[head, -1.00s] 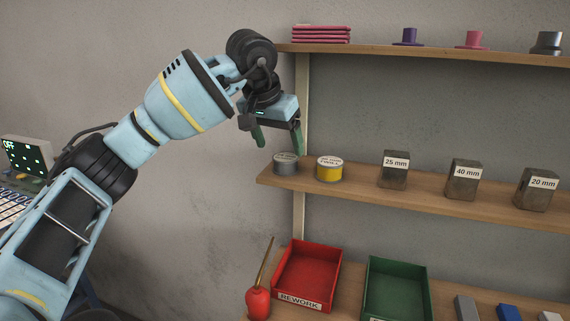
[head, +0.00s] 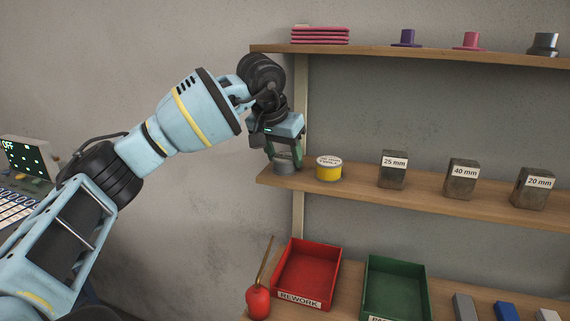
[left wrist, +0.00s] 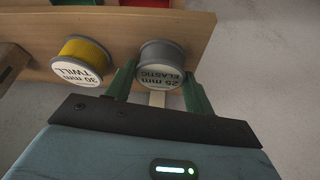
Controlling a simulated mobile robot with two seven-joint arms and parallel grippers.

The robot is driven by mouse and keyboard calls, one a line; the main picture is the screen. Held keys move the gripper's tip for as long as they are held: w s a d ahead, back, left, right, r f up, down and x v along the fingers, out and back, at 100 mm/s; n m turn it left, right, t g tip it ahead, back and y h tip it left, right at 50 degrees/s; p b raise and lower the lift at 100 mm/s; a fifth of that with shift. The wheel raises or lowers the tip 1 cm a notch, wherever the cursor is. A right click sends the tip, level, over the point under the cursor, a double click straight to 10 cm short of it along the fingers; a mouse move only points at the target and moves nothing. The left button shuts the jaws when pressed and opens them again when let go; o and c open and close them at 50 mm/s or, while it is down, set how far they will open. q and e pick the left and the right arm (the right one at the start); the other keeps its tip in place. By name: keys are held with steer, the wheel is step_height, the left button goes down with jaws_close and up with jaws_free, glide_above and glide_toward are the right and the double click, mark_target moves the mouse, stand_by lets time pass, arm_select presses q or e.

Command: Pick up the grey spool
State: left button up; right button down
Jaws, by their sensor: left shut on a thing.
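The grey spool (head: 284,168) stands at the left end of the middle shelf, its top partly hidden by my left gripper (head: 285,160). That gripper points down with its green fingers shut on the spool. The left wrist view shows the grey spool (left wrist: 161,62) with a white label reading "25 mm ELASTIC", between the two fingers of my left gripper (left wrist: 160,88). The spool appears to rest on the shelf. My right gripper is not in view.
A yellow spool (head: 328,169), labelled "TWILL" in the left wrist view (left wrist: 84,55), stands just right of the grey one. Marked metal blocks (head: 393,170) stand farther right. The upper shelf (head: 370,55) is overhead; a red bin (head: 309,275) and green bin (head: 395,290) are below.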

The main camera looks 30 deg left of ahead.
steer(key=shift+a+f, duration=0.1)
arm_select(q)
steer(key=shift+r, duration=0.15)
steer(key=shift+s+r, duration=0.15)
steer(key=shift+s, duration=0.5)
steer(key=s+b, duration=0.1)
steer(key=s, duration=1.5)
steer(key=shift+s+d, duration=0.35)
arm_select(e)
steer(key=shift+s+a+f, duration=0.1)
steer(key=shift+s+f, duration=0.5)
